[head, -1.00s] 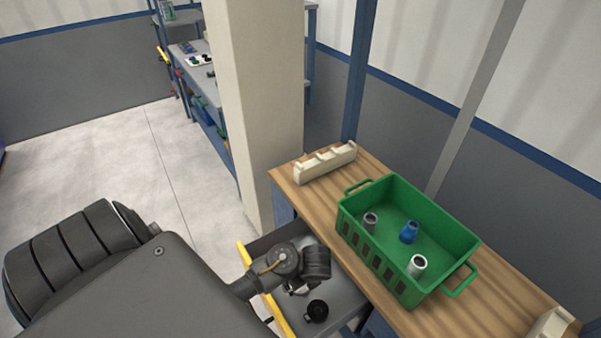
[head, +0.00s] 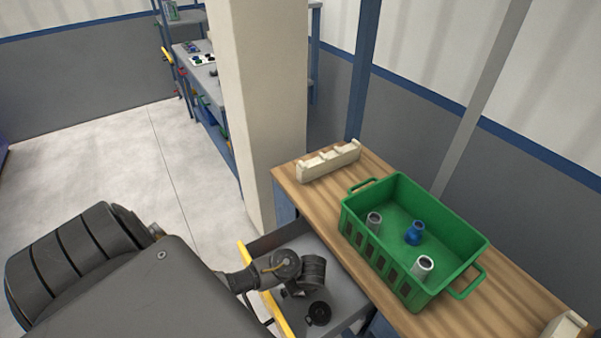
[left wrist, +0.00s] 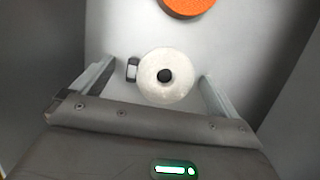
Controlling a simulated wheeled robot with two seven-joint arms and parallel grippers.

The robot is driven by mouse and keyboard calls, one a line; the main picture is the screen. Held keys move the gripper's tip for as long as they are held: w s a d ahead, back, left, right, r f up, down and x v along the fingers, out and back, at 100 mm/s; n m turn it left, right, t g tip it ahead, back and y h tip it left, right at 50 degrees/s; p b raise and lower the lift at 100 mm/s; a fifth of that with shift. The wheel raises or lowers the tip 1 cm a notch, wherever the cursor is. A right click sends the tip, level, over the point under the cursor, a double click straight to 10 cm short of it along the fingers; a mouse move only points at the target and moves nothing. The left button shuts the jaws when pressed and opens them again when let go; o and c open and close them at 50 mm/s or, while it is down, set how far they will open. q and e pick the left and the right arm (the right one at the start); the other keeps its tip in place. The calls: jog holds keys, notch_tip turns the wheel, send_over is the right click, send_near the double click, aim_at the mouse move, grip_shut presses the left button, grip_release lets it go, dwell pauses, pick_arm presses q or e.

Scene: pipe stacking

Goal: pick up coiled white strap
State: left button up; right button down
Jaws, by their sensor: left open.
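The coiled white strap (left wrist: 180,88) is a round white roll with a dark centre, lying on the grey drawer floor in the left wrist view. My left gripper (left wrist: 157,72) is open, with one finger on each side of the strap and a gap visible at both sides. In the head view my left arm reaches over the open drawer (head: 345,312), and its wrist hides the strap there. My right gripper is not in view.
An orange roll (left wrist: 187,5) lies beyond the strap, and a small dark piece (left wrist: 132,70) sits left of it. A green crate (head: 375,262) with several pipe pieces stands on the wooden tabletop (head: 300,195).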

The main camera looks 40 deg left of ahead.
pick_arm(q)
jog(key=c, duration=1.1)
notch_tip(320, 180, up, 10)
jog(key=p, duration=0.3)
